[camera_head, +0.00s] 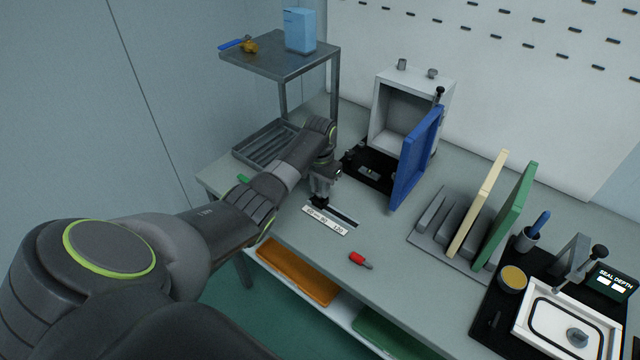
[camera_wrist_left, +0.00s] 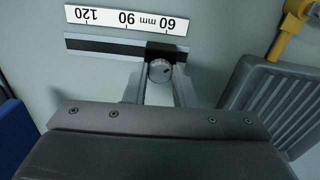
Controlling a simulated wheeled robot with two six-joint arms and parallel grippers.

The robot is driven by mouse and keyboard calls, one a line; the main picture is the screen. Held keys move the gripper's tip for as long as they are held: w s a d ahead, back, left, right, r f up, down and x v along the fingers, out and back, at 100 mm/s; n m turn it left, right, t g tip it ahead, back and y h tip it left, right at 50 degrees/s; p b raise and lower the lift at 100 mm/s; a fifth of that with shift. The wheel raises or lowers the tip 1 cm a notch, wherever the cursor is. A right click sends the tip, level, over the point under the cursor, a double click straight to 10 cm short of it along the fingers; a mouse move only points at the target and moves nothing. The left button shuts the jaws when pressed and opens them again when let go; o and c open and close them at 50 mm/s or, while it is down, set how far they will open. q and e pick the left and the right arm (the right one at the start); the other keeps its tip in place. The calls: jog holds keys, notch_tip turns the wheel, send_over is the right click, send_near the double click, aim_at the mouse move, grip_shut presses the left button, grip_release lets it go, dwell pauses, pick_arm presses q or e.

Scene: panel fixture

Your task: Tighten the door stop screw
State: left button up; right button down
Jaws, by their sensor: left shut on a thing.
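The door stop screw (camera_wrist_left: 159,70) is a round grey knob on a black block (camera_wrist_left: 165,50), seen in the left wrist view. The block sits on a dark slotted rail (camera_wrist_left: 95,47), at the 60 end of a white mm scale (camera_wrist_left: 127,19). In the head view the scale (camera_head: 326,221) lies on the bench, and the knob is hidden by my gripper. My left gripper (camera_head: 320,200) points down at the rail; in the wrist view (camera_wrist_left: 160,80) its fingers are either side of the knob, shut on it. My right gripper is not in view.
A white box (camera_head: 398,82) with an open blue door (camera_head: 416,160) stands behind. A grey shelf (camera_head: 270,62) is at the back left. A red-handled tool (camera_head: 359,259) lies on the bench in front. A rack with panels (camera_head: 490,220) is to the right.

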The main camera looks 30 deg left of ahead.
aim_at(320, 191)
pick_arm(q)
jog(key=m+p, duration=0.1)
jog(key=m, duration=0.2)
jog(key=shift+r+m, duration=0.15)
jog(key=shift+m, duration=0.15)
jog(key=m+p, duration=0.1)
jog(key=m, duration=0.3)
jog(key=shift+m, duration=0.4)
jog(key=o, duration=1)
notch_tip(320, 191, up, 17)
jog(key=shift+r, duration=0.15)
dwell(0.4)
